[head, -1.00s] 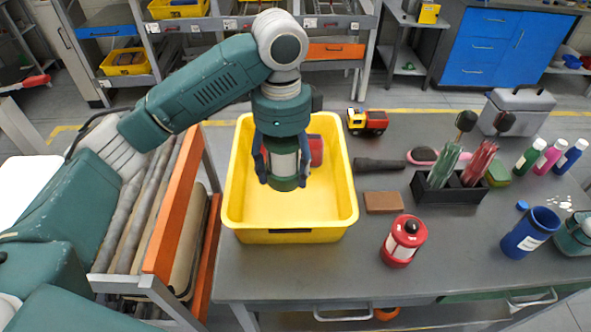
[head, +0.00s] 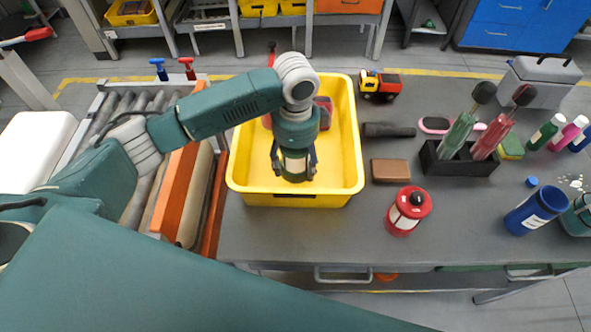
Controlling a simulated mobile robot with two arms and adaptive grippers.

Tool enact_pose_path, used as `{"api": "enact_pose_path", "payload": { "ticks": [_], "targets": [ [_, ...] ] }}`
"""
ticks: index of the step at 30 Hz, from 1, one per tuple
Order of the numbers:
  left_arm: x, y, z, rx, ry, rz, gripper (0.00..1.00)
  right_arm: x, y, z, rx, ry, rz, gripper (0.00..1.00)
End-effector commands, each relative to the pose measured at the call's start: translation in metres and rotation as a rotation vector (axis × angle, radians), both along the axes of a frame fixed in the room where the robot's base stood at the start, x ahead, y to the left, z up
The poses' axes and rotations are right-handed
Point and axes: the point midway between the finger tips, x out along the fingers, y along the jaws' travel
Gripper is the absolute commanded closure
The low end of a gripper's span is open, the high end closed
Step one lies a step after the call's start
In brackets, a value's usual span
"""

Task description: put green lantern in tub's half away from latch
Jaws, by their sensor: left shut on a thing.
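The green lantern (head: 295,179) is upright in my left gripper (head: 294,165), which is shut on it. It hangs over or within the yellow tub (head: 356,170), toward the tub's near side in the head view. I cannot tell whether its base touches the tub floor. A dark strip (head: 290,194), possibly the latch, shows on the tub's near rim. A red object (head: 323,108) is inside the tub at the far side, partly hidden by my left arm. My right gripper is not in view.
A red lantern (head: 408,212) and a brown block (head: 390,171) stand right of the tub. A dark caddy (head: 462,165), a toy truck (head: 380,84) and a blue cup (head: 534,210) are also on the table. The roller conveyor (head: 122,104) is at left. The front middle table is clear.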

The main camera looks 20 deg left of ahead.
Motion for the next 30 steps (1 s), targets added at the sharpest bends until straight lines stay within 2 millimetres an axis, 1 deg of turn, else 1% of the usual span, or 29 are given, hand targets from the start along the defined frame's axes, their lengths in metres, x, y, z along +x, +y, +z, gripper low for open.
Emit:
{"api": "enact_pose_path", "payload": {
  "ticks": [1,3,6,9,15,20,21,23,24,30],
  "targets": [
    [0.0,0.0,-0.004,0.0,0.001,0.0,0.76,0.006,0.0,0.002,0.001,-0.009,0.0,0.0],
    [-0.001,0.0,-0.014,0.0,0.004,0.0,0.76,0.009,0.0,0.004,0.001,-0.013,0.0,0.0],
    [-0.001,0.0,-0.029,0.001,0.003,0.002,0.76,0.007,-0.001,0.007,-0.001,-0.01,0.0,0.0],
    [-0.001,0.0,-0.04,0.0,0.002,0.0,0.76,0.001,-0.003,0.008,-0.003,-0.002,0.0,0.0],
    [0.0,0.0,-0.043,-0.001,-0.001,-0.001,0.76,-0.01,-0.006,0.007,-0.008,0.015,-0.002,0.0],
    [0.0,0.0,-0.045,0.0,0.0,0.0,0.76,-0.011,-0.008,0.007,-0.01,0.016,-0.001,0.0],
    [-0.001,0.0,-0.046,0.001,0.001,0.0,0.37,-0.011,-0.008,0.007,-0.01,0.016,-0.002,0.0],
    [0.0,0.0,-0.046,0.001,0.001,0.0,0.25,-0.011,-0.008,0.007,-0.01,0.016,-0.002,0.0],
    [-0.001,0.0,-0.046,0.001,0.001,0.0,0.2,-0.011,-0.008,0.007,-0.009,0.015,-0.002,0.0],
    [-0.001,0.0,-0.046,0.001,0.001,0.0,0.2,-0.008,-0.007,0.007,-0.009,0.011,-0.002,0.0]
  ]
}}
